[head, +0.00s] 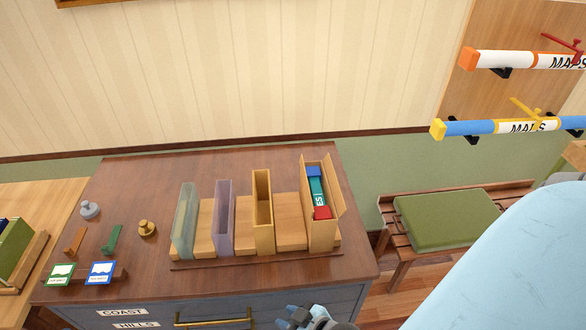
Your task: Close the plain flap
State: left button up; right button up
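A plain wooden slip case (318,238) stands upright at the right end of a row on the brown cabinet top. Its plain flap (337,187) stands open, angled out to the right from the case's right side. Inside the case is a book (317,186) with teal, blue and red parts. My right gripper (312,318) shows only in part at the bottom edge, in front of the cabinet and apart from the case. Its fingertips are not clear enough to tell open from shut. My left gripper is not in view.
Left of the case stand an ochre case (262,213), a lilac case (224,218) and a clear greenish case (184,221). Small weights and cards (101,272) lie at the left. A green-cushioned bench (446,220) is at the right; map tubes (510,127) hang above it.

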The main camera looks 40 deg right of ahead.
aim_at(304, 175)
jog(key=k+l+u, duration=0.2)
jog(key=l, duration=0.15)
jog(key=l+u, duration=0.15)
jog(key=l, duration=0.2)
jog(key=k+l+u, duration=0.2)
jog(key=k+l, duration=0.1)
jog(key=l, duration=0.25)
jog(key=k+l+u, duration=0.1)
jog(key=l, duration=0.2)
jog(key=k+l, duration=0.15)
jog(key=l, duration=0.2)
